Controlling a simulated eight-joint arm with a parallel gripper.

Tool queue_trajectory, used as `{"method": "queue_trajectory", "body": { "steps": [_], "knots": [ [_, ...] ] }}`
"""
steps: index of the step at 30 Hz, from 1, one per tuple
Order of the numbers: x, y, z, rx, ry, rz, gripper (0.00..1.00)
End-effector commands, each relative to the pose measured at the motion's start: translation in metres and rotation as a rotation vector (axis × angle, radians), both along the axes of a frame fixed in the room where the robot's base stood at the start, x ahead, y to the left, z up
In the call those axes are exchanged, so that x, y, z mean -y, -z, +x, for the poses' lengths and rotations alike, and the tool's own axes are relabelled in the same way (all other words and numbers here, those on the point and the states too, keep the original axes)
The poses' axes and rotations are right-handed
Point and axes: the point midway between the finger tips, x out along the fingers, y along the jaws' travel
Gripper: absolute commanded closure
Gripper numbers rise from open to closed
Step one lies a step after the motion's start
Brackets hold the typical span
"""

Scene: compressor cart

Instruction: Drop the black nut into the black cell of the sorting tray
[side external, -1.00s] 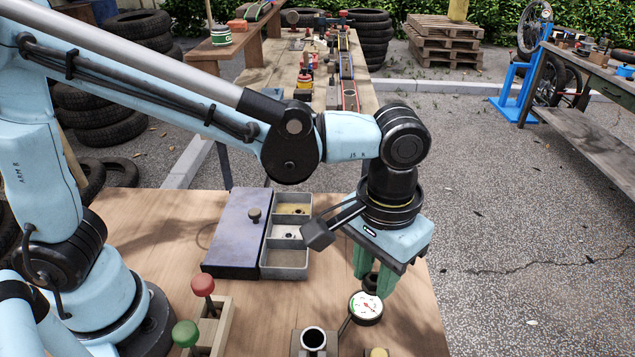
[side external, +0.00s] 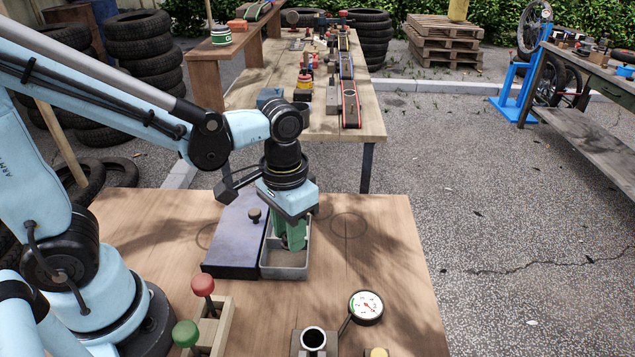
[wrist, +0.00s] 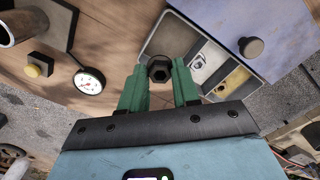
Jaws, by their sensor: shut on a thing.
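My gripper (side external: 292,244) hangs low over the sorting tray (side external: 285,273) in the side external view. In the wrist view, my gripper's green fingers (wrist: 159,72) are shut on the black nut (wrist: 159,69). The nut is hidden in the side external view. In the wrist view the tray has a plain brownish-grey cell (wrist: 173,38), a pale middle cell (wrist: 203,62) with a small thing in it, and a yellow cell (wrist: 235,80). The nut appears near the brownish-grey cell's edge. I cannot tell which cell is marked black.
A purple-grey lidded box (side external: 235,238) with a dark knob (side external: 254,215) adjoins the tray's left side. A dial gauge (side external: 366,307), a metal tube (side external: 313,339) and red and green knobs (side external: 202,284) stand nearer. The tabletop right of the tray is clear.

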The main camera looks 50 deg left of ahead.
Motion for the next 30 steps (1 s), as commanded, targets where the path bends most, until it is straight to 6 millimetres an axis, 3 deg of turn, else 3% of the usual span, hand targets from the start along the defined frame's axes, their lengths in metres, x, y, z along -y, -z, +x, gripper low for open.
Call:
{"method": "queue_trajectory", "body": {
  "steps": [9, 21, 22, 27, 30],
  "knots": [
    [0.001, 0.029, 0.000, 0.000, 0.000, 0.000, 0.99],
    [0.000, 0.034, 0.000, 0.000, 0.000, 0.000, 0.99],
    [0.000, 0.034, 0.000, 0.000, 0.000, 0.000, 0.66],
    [0.000, 0.034, 0.000, 0.000, 0.000, 0.000, 0.40],
    [0.000, 0.034, 0.000, 0.000, 0.000, 0.000, 0.39]
  ]
}}
